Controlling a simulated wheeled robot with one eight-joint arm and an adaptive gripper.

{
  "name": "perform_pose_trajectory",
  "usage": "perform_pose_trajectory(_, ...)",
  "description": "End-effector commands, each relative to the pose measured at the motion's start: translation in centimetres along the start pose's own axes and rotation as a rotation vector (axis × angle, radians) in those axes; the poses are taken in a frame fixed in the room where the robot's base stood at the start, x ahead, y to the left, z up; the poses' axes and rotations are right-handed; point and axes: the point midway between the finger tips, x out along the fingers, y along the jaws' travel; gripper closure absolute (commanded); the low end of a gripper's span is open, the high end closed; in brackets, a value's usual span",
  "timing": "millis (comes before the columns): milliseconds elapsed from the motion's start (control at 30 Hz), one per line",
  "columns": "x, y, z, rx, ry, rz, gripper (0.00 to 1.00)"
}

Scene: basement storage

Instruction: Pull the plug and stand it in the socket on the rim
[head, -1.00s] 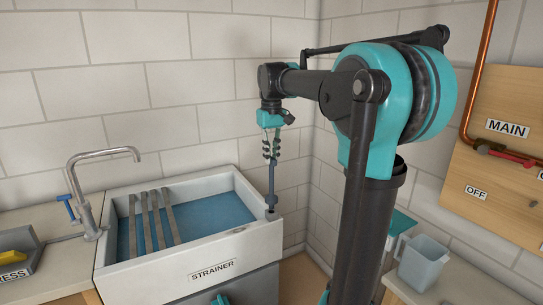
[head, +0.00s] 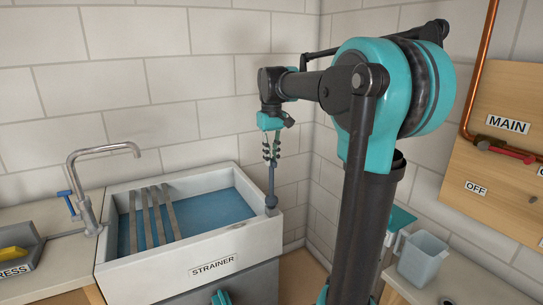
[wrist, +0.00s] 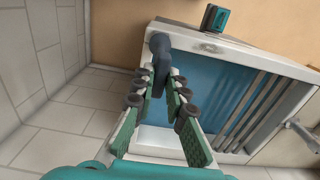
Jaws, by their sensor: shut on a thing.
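The plug (head: 271,185) is a dark grey upright piece with a long stem and a wider lower end. My gripper (head: 271,161) is shut on its upper part and points down. The plug's lower end is at the front right corner of the white sink (head: 125,272), on or just above the rim; I cannot tell whether it is seated. The socket is hidden. In the wrist view, the plug (wrist: 159,50) is between my green fingertips (wrist: 161,76), and its far end overlaps the corner of the sink rim (wrist: 210,46).
The sink holds blue water (head: 205,208), with grey slats (head: 160,215) across its left part. A tap (head: 85,205) stands at left. A jug (head: 424,258) and a wall board (head: 500,190) with a copper pipe are at right. The wall corner is close behind my gripper.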

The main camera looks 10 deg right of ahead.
Motion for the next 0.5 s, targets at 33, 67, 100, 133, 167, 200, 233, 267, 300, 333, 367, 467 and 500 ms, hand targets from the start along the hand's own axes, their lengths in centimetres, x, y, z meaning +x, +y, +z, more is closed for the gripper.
perform_pose_trajectory(33,0.1,0.0,0.0,0.000,0.000,0.000,1.00)
perform_pose_trajectory(67,0.2,0.0,0.0,0.000,0.000,0.000,1.00)
perform_pose_trajectory(100,0.3,0.0,0.0,0.000,0.000,0.000,1.00)
perform_pose_trajectory(133,0.3,0.0,0.0,0.000,0.000,0.000,1.00)
perform_pose_trajectory(167,0.4,0.0,0.0,0.000,0.000,0.000,1.00)
perform_pose_trajectory(200,0.5,0.0,0.0,0.000,0.000,0.000,1.00)
perform_pose_trajectory(233,0.6,0.0,0.0,0.000,0.000,0.000,1.00)
perform_pose_trajectory(267,0.6,0.0,0.0,0.000,0.000,0.000,1.00)
perform_pose_trajectory(300,0.7,0.0,0.0,0.000,0.000,0.000,1.00)
perform_pose_trajectory(333,0.8,0.0,0.0,0.000,0.000,0.000,1.00)
perform_pose_trajectory(367,0.9,0.0,0.0,0.000,0.000,0.000,1.00)
perform_pose_trajectory(467,1.1,0.0,0.0,0.000,0.000,0.000,1.00)
perform_pose_trajectory(500,1.2,0.0,0.0,0.000,0.000,0.000,1.00)
